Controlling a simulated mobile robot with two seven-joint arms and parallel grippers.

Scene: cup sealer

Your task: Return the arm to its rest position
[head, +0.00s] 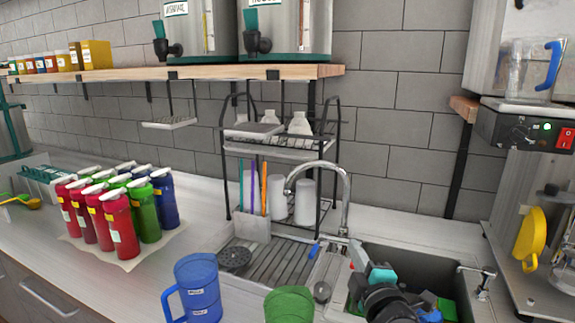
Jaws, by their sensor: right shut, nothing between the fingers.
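My right gripper (369,264) points up and away at the bottom right, in front of the sink (420,262). Its grey and teal fingers are shut with nothing between them. The dark arm behind it covers part of the sink. My left gripper is out of view. The cup sealer is likely the grey machine (508,215) at the right edge, with a red switch and a yellow handle; my right gripper is well apart from it.
A blue jug (198,290) and a green container (289,305) stand at the front counter edge, left of my right gripper. A curved faucet (345,195) rises behind it. Several coloured bottles (120,225) stand at the left. A rack (328,160) stands behind the drainboard.

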